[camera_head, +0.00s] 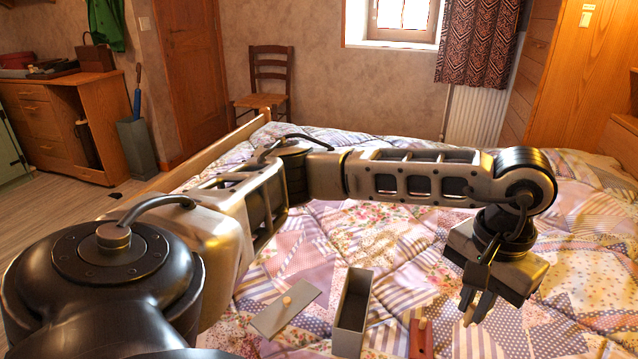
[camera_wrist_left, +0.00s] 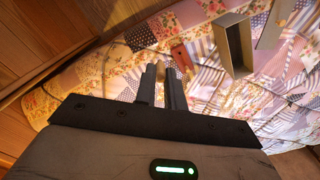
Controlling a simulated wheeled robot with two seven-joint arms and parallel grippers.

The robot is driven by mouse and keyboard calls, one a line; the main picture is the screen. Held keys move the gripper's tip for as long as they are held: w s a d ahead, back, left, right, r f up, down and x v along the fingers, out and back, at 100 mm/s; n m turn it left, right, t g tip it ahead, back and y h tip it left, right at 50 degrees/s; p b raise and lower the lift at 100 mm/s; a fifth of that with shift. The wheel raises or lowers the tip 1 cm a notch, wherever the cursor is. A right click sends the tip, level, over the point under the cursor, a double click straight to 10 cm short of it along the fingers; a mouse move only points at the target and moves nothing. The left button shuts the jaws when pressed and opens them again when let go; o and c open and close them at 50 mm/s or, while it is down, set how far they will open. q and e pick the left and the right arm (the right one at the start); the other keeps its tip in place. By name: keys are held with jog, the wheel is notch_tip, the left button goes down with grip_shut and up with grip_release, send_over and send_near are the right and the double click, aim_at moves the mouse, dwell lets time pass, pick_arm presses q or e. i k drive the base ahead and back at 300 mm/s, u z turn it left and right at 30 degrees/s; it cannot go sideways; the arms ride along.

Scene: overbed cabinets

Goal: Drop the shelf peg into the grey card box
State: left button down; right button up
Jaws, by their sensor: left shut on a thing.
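My left gripper (camera_head: 478,306) hangs over the bed at the right. It is shut on a small tan wooden peg (camera_head: 469,319), which also shows between the fingertips in the left wrist view (camera_wrist_left: 160,70). The peg is mostly hidden by the fingers. The grey card box (camera_head: 352,310) stands on the quilt left of the gripper, its top open. In the left wrist view the box (camera_wrist_left: 234,46) lies ahead and to the right of the fingers. My right gripper is not in view.
A grey lid with a wooden knob (camera_head: 285,310) lies left of the box. A small red block (camera_head: 421,339) sits on the patterned quilt (camera_head: 400,250) between box and gripper. Wooden cabinets (camera_head: 580,75) stand at the right. The quilt beyond the box is clear.

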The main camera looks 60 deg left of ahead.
aim_at(356, 314)
jog(key=u, duration=1.2)
jog(key=i, duration=0.35)
jog(key=z, duration=0.4)
